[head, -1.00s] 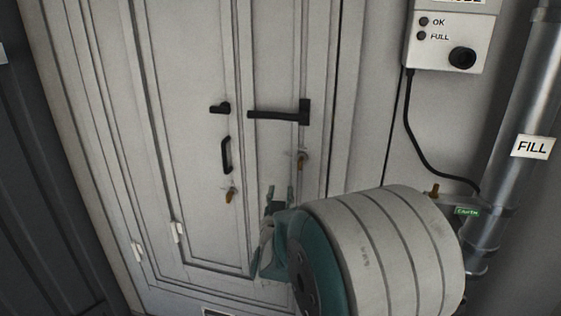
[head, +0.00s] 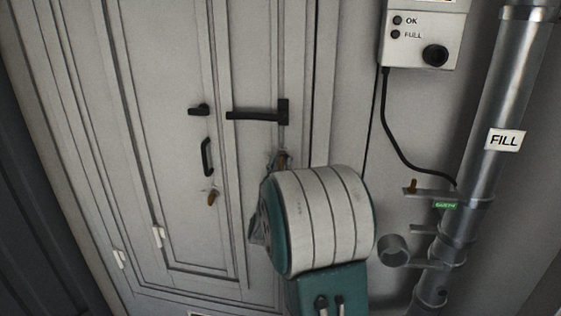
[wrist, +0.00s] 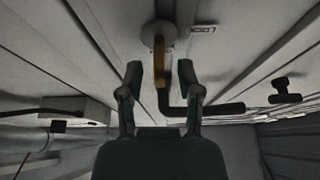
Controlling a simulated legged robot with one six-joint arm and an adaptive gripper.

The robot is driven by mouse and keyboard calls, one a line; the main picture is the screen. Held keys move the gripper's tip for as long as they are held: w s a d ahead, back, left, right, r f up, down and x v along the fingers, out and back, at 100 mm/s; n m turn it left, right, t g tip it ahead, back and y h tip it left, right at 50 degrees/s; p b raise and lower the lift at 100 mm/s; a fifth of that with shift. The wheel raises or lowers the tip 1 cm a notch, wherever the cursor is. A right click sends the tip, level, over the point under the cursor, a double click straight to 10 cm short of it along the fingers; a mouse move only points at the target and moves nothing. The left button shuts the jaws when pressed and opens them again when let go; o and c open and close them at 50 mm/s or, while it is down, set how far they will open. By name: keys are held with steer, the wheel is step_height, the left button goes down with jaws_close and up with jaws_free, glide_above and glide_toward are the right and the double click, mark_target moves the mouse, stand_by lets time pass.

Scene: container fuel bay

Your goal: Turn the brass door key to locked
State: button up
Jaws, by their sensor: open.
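A brass key (wrist: 159,55) sits in a round plate on the pale door and shows in the wrist view, pointing down the picture. My gripper (wrist: 160,73) is open, with one finger on each side of the key and a gap visible to each. In the head view the brass key (head: 281,162) shows at the right door leaf, just above my arm's pale drum-shaped link, which hides most of the gripper. A small label (wrist: 203,30), reading LOCK upside down, is right of the key plate. A second brass key (head: 212,198) is on the left leaf.
A black lever handle (head: 258,115) is above the key in the head view; a black pull handle (head: 206,157) is on the left leaf. A steel FILL pipe (head: 490,170) with brackets and a box with a cable (head: 425,35) stand at the right.

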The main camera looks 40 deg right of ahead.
steer(key=shift+w+d+r, duration=0.2)
steer(key=shift+w+d, duration=0.05)
steer(key=shift+d, duration=0.05)
jaws_close()
